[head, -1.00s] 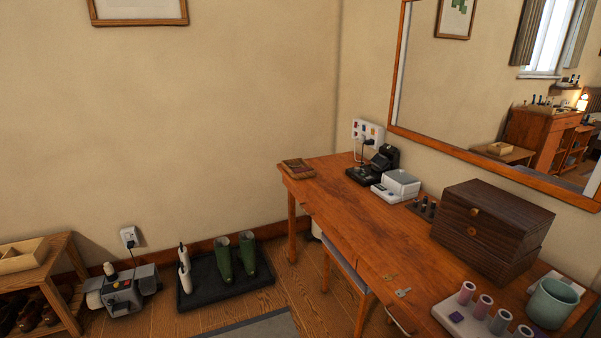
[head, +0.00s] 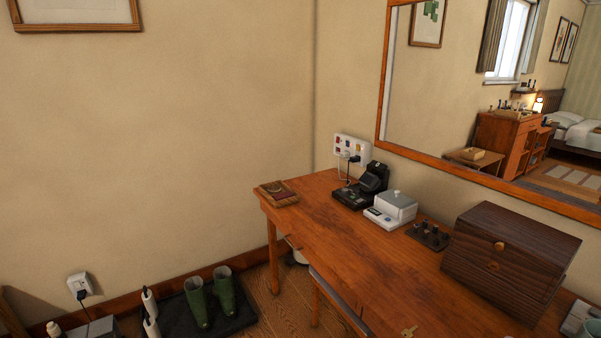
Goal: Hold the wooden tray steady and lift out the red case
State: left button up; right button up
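No red case can be made out for certain. The tray itself is outside the picture. Neither of my grippers is in view.
The wooden table (head: 345,246) carries a black device (head: 361,190), a white box-like device (head: 392,209) and a dark wooden chest (head: 512,262). Green boots (head: 211,298) stand on a black mat by the wall. The table's front left part is clear.

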aim_at(279, 197)
jog(key=i+j+z, duration=0.15)
jog(key=i+j, duration=0.25)
jog(key=i+j+z, duration=0.2)
jog(key=i+j, duration=0.25)
jog(key=i+j+z, duration=0.15)
jog(key=i+j, duration=0.25)
jog(key=i+j+z, duration=0.2)
jog(key=j, duration=0.45)
jog(key=i, duration=0.1)
